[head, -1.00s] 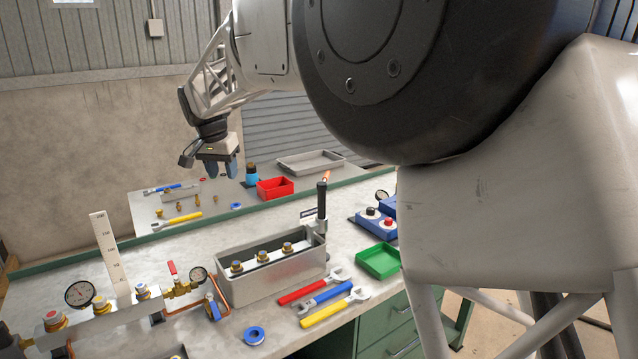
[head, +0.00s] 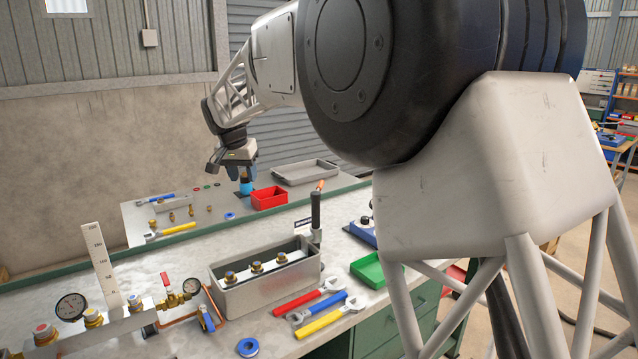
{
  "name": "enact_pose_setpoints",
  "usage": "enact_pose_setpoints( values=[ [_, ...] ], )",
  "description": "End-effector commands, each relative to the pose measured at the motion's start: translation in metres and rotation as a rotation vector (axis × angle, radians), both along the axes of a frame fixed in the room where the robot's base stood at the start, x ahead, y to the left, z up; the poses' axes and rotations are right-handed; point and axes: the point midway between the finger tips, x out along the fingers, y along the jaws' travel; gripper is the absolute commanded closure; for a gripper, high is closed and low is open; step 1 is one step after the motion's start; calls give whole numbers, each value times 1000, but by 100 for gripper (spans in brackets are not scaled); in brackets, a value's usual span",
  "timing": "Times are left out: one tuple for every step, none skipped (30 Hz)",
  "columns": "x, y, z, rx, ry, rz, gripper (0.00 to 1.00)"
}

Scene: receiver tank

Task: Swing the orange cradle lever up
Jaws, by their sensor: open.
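A small orange piece (head: 320,185), which may be the cradle lever's tip, shows just behind the top of an upright black handle (head: 316,210). The handle stands at the right rear corner of a grey metal tank (head: 262,288). The rest of the orange part is hidden or too small to make out. My gripper (head: 240,172) is open and points down above the back table, left of the orange piece and apart from it. I see nothing held between its fingers.
A blue can (head: 246,188) stands just below my gripper, beside a red bin (head: 269,198). Red, blue and yellow wrenches (head: 331,317) lie before the tank, near a green tray (head: 368,271). Gauges and valves (head: 70,307) line the left.

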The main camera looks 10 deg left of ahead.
Motion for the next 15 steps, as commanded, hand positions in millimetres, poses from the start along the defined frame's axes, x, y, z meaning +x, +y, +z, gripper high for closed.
enact_pose_setpoints(
  values=[
    [19,-12,-3,-10,-9,-4,56],
    [29,-19,-4,-17,-16,-3,56],
    [43,-28,-6,-26,-25,-3,56],
    [54,-36,-7,-34,-30,-2,56],
    [65,-44,-8,-41,-37,-3,56],
    [78,-54,-9,-51,-46,-1,56],
    [89,-62,-11,-59,-51,-1,56],
    [99,-70,-13,-68,-57,0,56],
    [112,-81,-14,-78,-66,1,56],
    [121,-89,-16,-85,-69,2,56],
    [130,-96,-17,-93,-75,2,56],
    [141,-107,-18,-102,-82,3,56],
    [148,-114,-20,-110,-85,4,56],
    [155,-120,-21,-116,-89,6,56],
    [163,-128,-22,-124,-92,6,56]
  ],
)
